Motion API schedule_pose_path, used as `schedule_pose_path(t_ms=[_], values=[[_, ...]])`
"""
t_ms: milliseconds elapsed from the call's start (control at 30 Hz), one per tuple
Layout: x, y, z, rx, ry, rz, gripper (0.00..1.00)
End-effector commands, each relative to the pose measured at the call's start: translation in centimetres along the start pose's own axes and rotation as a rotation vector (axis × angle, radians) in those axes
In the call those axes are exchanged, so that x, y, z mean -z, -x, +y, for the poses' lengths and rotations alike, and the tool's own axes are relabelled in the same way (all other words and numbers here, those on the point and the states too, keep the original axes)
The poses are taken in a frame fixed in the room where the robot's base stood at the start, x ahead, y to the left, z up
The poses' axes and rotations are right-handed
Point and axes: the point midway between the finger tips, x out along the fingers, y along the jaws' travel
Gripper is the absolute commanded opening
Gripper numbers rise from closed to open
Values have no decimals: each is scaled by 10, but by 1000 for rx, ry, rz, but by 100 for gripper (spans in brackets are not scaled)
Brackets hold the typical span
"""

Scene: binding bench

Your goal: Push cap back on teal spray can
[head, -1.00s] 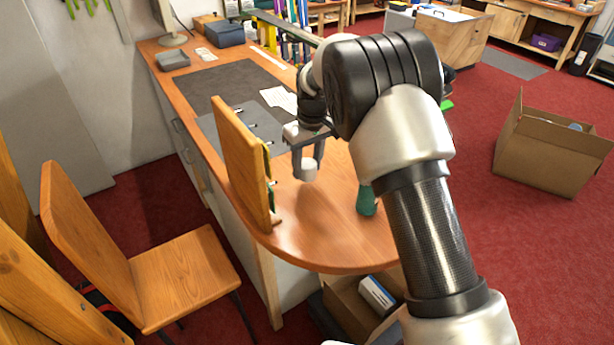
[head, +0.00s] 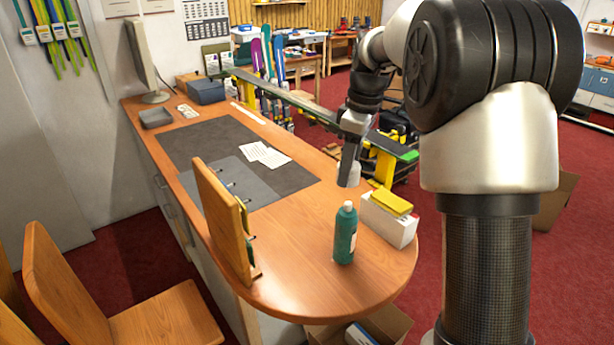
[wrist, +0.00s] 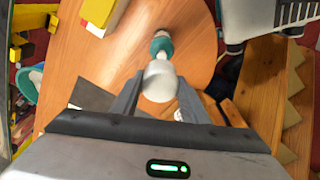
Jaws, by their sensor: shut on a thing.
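The teal spray can (head: 345,236) stands upright near the rounded end of the wooden bench. It also shows in the wrist view, just beyond the cap (wrist: 162,46). My gripper (head: 349,176) is shut on the white cap (wrist: 160,80), which sits between the two fingertips. In the head view the gripper is behind the can and points down, with the cap partly hidden by a finger. The cap is apart from the can in the head view.
A white box (head: 388,222) with a yellow block (head: 392,203) on top stands close to the right of the can. An upright wooden rack (head: 222,218) stands to the left. A grey mat (head: 225,150) and papers lie farther back. Bare bench surrounds the can's front.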

Motion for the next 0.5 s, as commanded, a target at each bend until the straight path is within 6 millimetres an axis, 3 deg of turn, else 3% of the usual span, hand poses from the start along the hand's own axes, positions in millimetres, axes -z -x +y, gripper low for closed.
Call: schedule_pose_path(t_ms=[167, 500], values=[[-11, 5, 0, 1, 17, 0, 17], [-14, -20, 0, 2, 16, 0, 17]])
